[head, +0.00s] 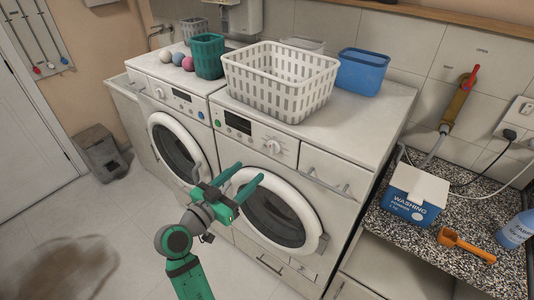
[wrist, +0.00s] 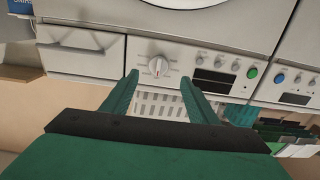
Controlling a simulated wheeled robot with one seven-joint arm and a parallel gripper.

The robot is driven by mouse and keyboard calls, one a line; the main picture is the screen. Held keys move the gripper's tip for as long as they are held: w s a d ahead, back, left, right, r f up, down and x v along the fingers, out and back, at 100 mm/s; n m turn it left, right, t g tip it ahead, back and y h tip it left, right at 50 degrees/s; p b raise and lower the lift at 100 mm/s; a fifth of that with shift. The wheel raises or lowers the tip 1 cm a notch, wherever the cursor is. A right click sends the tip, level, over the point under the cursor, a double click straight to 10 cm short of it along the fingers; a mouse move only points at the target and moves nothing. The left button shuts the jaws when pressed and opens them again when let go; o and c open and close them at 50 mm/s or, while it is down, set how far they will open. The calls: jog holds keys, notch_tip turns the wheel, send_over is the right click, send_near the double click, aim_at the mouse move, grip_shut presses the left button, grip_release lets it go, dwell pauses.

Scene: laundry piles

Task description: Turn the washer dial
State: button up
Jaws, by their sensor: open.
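The dial (head: 272,146) is a round white knob on the control panel of the right-hand front-loading machine (head: 300,160). It also shows in the wrist view (wrist: 158,67), where the panel appears upside down, with its pointer roughly upright in the picture. My gripper (head: 249,173) has green fingers and is open and empty. It hangs in front of the right machine's door, below and left of the dial in the head view. In the wrist view the dial lies between and just beyond the fingertips (wrist: 160,77), apart from them.
A second machine (head: 165,110) stands to the left. A white laundry basket (head: 280,80), a green basket (head: 208,55) and a blue tub (head: 361,70) stand on top. A washing powder box (head: 413,195) and an orange scoop (head: 465,245) lie on the speckled counter at right.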

aim_at(270, 151)
jog(key=x, duration=1)
jog(key=shift+w+d+r, duration=0.25)
jog(key=shift+d+r, duration=0.1)
jog(key=shift+r, duration=0.05)
jog(key=c, duration=1)
